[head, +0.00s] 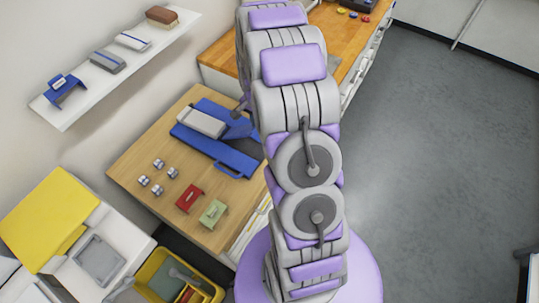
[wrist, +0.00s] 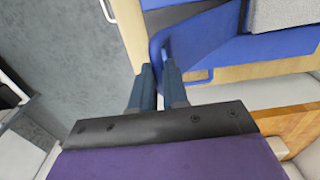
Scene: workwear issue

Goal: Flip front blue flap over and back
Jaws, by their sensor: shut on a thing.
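A blue folding board (head: 222,151) lies on the wooden table, with a grey folded piece (head: 201,122) on its far left part. A blue flap (head: 240,128) shows raised at the board's right side, partly hidden by my arm. In the wrist view, the blue flap (wrist: 190,42) reaches between the fingertips of my gripper (wrist: 158,70), which is shut on its edge. The grey piece also shows at the top right of the wrist view (wrist: 272,13). In the head view my gripper is mostly hidden behind my arm.
Several small metal cylinders (head: 158,164), a red block (head: 189,198) and a green block (head: 213,213) stand on the table (head: 130,160) in front of the board. A wall shelf (head: 65,115) hangs at the left. The floor at the right is clear.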

